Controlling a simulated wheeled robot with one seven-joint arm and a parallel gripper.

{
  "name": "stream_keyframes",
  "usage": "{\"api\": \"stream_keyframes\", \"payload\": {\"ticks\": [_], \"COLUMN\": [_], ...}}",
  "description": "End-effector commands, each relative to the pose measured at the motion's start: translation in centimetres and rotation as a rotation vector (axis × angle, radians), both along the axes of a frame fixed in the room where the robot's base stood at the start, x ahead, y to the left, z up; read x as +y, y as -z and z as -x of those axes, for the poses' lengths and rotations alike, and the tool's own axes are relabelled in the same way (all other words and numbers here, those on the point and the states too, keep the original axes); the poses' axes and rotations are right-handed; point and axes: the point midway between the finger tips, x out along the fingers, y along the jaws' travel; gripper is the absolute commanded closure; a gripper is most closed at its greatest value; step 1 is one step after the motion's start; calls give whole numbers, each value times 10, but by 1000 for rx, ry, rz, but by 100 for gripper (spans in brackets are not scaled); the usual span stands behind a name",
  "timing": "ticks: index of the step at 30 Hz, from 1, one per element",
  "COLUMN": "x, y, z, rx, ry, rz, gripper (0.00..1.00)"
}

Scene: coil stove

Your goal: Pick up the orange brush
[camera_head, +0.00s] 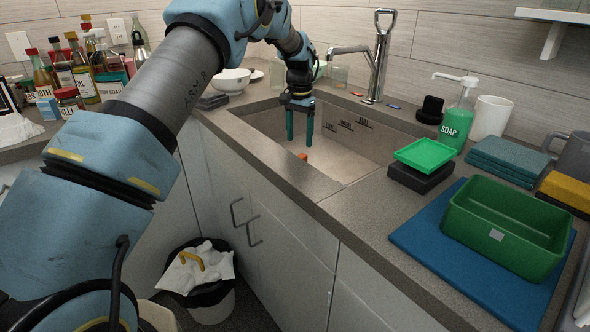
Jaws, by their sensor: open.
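A small orange thing (303,156), which looks like the top of the orange brush, shows inside the sink (345,165). The rest of it is hidden behind the sink's front edge or too small to make out. My gripper (300,142) points down over the sink with its two teal fingers apart. The orange thing shows just below the fingertips. I cannot tell whether the fingers touch it. Nothing shows held between the fingers.
The faucet (376,70) stands behind the sink. To the right are a soap bottle (459,115), a green tray (424,154) and a green bin (480,235) on a blue mat (425,240). Bowls (231,80) and several bottles (85,75) stand at left.

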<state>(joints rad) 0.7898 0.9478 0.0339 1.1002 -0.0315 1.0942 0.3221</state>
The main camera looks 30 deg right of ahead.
Motion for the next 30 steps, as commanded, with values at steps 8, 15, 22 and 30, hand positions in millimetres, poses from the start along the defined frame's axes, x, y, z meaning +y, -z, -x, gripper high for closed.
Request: {"api": "stream_keyframes", "payload": {"ticks": [8, 15, 22, 30], "x": [1, -1, -3, -3], "y": [35, 57, 85, 90], "z": [0, -3, -5, -5], "rx": [1, 1, 0, -1], "ry": [-1, -2, -3, -2], "rz": [-2, -3, -1, 0], "gripper": [28, 28, 28, 28]}}
